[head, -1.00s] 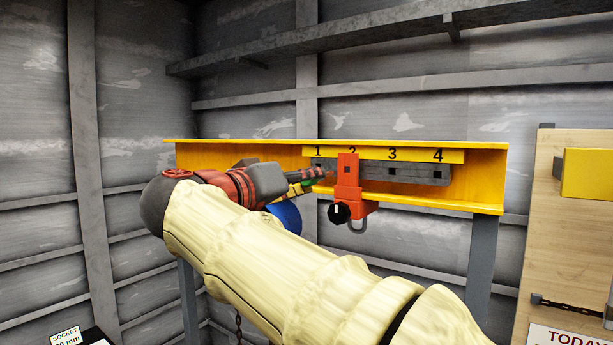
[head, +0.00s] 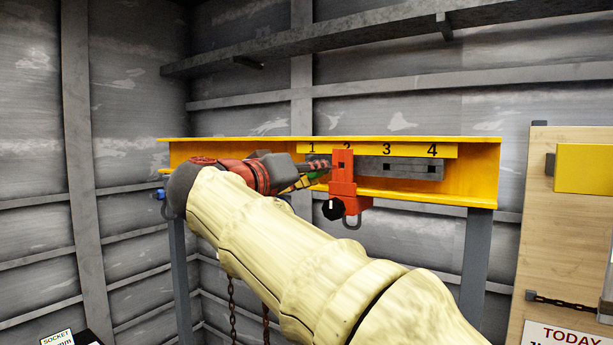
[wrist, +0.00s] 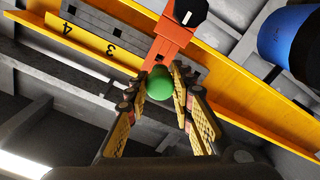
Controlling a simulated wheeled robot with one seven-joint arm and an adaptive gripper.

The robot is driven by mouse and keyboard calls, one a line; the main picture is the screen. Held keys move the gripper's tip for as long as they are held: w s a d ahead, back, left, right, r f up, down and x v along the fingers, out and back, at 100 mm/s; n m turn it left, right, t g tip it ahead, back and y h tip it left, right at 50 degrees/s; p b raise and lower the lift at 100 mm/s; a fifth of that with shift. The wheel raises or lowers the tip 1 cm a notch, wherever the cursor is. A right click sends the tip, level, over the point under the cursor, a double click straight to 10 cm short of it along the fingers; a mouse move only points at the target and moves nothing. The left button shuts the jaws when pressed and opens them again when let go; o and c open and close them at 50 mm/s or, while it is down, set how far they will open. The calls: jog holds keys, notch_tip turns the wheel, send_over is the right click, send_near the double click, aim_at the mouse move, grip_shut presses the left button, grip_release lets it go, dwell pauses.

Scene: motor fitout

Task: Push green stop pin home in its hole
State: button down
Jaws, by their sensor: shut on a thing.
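The green stop pin (wrist: 160,82) sits between the fingertips of my gripper (wrist: 162,86) in the wrist view, its rounded end facing the camera. My gripper is shut on it. The orange-red trolley block (wrist: 172,42) is right behind the pin. In the head view my gripper (head: 314,170) is just left of the trolley block (head: 342,186), which hangs under label 2 with a black knob (head: 333,209). A bit of green shows beside the fingers. The pin's far end and its hole are hidden, so I cannot tell how deep it sits.
A grey bar with square holes (head: 412,168) runs along the yellow beam (head: 478,180) under labels 1 to 4. A blue rounded body (wrist: 292,40) is close by at the upper right of the wrist view. A wooden board (head: 537,200) stands at right.

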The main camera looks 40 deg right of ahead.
jog(key=shift+w+d, duration=0.2)
jog(key=shift+d, duration=0.45)
jog(key=shift+b, duration=1.3)
dwell(1.2)
jog(key=shift+b+x, duration=0.5)
jog(key=shift+x, duration=2.45)
jog(key=c, duration=1.5)
grip_release()
jog(key=shift+o, duration=0.2)
jog(key=v, duration=1.2)
